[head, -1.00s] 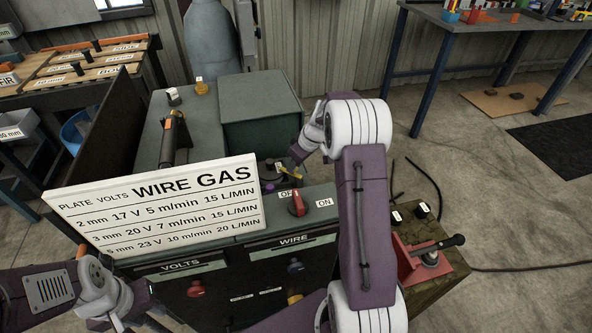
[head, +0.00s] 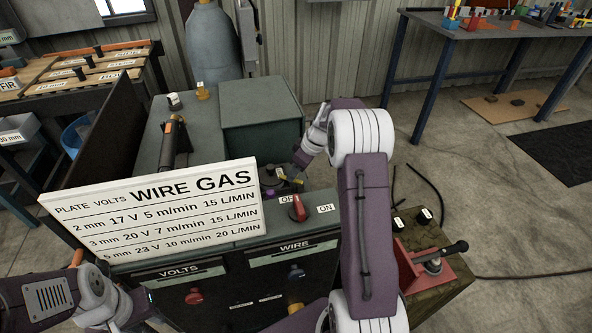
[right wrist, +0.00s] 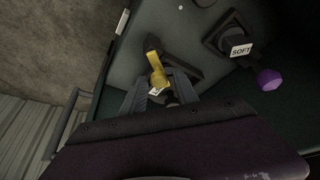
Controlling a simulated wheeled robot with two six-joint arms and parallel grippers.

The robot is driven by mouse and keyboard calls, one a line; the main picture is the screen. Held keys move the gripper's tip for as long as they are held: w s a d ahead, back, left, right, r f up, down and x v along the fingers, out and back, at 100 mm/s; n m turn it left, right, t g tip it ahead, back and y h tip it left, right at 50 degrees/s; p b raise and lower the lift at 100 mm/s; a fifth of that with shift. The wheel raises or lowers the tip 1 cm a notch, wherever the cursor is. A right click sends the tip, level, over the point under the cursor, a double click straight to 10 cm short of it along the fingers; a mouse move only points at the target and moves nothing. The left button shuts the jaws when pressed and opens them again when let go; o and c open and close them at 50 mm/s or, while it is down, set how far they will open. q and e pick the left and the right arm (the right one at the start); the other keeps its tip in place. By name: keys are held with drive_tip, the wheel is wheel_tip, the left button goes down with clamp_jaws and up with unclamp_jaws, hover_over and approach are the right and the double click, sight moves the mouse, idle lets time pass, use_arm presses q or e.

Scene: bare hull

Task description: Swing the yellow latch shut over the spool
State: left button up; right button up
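A yellow latch piece (right wrist: 157,70) with a small white label shows in the right wrist view, standing over a dark mount. My right gripper (right wrist: 162,92) has its two dark fingers apart, one on each side of the latch's lower part; I cannot tell whether they touch it. In the head view the right gripper (head: 298,166) is above the machine's top, near a small yellow part beside a purple knob (head: 269,194). The spool cannot be made out clearly. My left gripper (head: 140,303) is at the lower left, its fingertips unclear, away from the latch.
A black lever block labelled SOFT (right wrist: 228,38) with a purple knob stands beside the latch. A red switch (head: 297,208) sits near my right arm. A green box (head: 262,118) rises behind.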

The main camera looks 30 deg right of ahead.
drive_tip(key=p+v, duration=0.2)
drive_tip(key=v, duration=0.7)
idle(0.4)
